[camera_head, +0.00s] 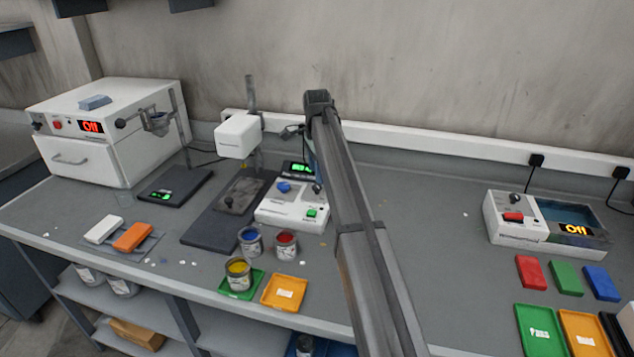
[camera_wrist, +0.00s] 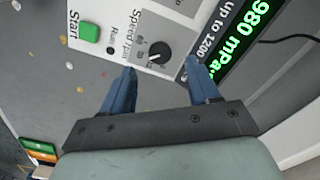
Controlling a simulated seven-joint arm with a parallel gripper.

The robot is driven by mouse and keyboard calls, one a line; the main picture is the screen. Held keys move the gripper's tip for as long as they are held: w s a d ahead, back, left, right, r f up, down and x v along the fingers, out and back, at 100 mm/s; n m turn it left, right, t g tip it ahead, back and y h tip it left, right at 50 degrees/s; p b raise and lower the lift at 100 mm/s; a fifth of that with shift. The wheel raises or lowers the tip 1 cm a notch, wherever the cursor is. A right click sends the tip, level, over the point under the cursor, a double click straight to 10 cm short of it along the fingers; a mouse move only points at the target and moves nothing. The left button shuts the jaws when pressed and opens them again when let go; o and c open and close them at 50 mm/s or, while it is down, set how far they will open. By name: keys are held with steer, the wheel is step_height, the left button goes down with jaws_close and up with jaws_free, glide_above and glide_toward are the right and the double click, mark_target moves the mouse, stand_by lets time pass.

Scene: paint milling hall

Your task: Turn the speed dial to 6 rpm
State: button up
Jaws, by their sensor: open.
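The speed dial (camera_wrist: 160,52) is a small black knob on a white panel, with "Speed rpm" lettered beside it. The number it points to is too small to read. My gripper (camera_wrist: 160,66) is open, and its two blue fingers stand one on each side of the dial in the wrist view. I cannot tell whether they touch it or how deep they reach. In the head view the dial (camera_head: 317,189) shows on the white control box (camera_head: 280,212), just left of my arm. My arm hides most of the gripper there.
A green Start button (camera_wrist: 89,32) is on the same panel. A green-lit display (camera_wrist: 245,40) reads "980 mPa" beside the right finger. Paint cans, blue (camera_head: 251,241), red (camera_head: 286,245) and yellow (camera_head: 238,274), stand in front of the box. A second white device (camera_head: 515,228) reads "Off".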

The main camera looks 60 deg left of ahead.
mark_target(317, 186)
steer(key=shift+f, duration=2.4)
steer(key=c, duration=1)
